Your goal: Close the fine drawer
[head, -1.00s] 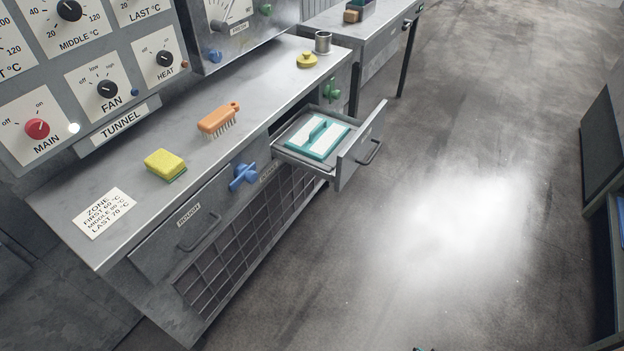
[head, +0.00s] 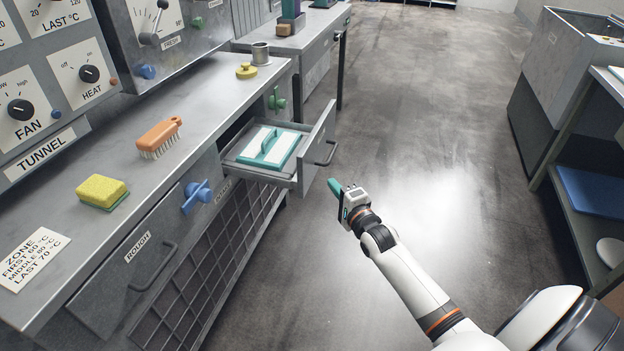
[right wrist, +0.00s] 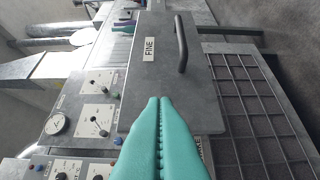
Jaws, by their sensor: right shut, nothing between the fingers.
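The fine drawer (head: 316,147) is pulled out from the grey bench, with a teal and white block (head: 270,147) lying inside it. Its front shows in the right wrist view (right wrist: 205,85), with a FINE label and a dark bar handle (right wrist: 181,44). My right gripper (head: 335,187) is in front of and to the right of the drawer front, apart from it in the head view. Its teal fingers (right wrist: 161,105) are shut and empty, and point at the drawer front in the right wrist view. My left gripper is not in view.
The rough drawer (head: 135,262) is shut in the same bench. A yellow sponge (head: 102,192), an orange brush (head: 160,138) and a yellow knob-like piece (head: 247,71) lie on the bench top. A shelf unit (head: 590,215) stands at the right. The floor between is clear.

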